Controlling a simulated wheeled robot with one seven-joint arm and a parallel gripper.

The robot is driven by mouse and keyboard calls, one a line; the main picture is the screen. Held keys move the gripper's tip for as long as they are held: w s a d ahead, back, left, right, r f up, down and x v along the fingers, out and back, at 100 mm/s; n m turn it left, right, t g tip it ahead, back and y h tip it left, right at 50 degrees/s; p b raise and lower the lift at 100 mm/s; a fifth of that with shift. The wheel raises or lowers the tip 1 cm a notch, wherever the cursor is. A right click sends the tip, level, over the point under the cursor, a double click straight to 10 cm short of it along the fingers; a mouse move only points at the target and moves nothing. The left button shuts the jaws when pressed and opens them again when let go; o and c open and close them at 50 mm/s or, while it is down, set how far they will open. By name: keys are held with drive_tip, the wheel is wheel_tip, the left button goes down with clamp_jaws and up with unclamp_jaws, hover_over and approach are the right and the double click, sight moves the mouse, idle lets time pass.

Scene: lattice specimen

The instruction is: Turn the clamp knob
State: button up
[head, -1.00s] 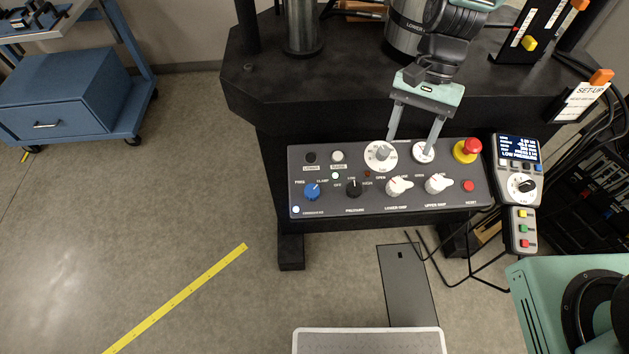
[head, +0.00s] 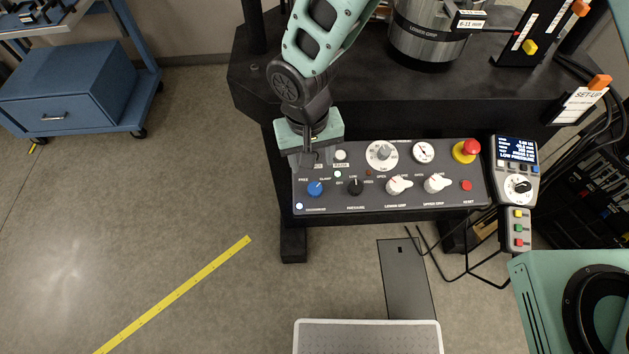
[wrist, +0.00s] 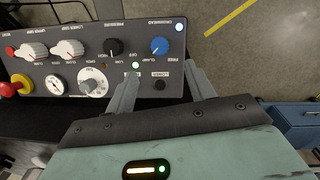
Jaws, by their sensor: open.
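The clamp knob (head: 315,188) is a blue knob with a light pointer mark, at the left end of the grey control panel, with FREE and CLAMP printed by it. It also shows in the wrist view (wrist: 160,46), at the upper middle. My gripper (head: 311,163) is over the panel's upper left part, behind the knob in the head view. In the wrist view my gripper (wrist: 161,70) is open and empty. Its fingertips are apart, to either side of the knob's line but short of it. The fingers hide part of the panel's upper left corner.
The panel (head: 390,205) also carries a black pressure knob (head: 355,187), white grip knobs (head: 398,186), a dial, a gauge and a red emergency button (head: 472,147). A handset (head: 517,180) hangs at its right. Floor in front is mostly clear.

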sight(315, 187)
drive_tip(key=f, duration=0.3)
drive_tip(key=f+p, duration=0.1)
drive_tip(key=f, duration=0.3)
drive_tip(key=f+p, duration=0.1)
drive_tip(key=f, duration=0.3)
drive_tip(key=shift+w+d, duration=0.1)
drive_tip(key=shift+d, duration=0.2)
drive_tip(key=c, duration=1)
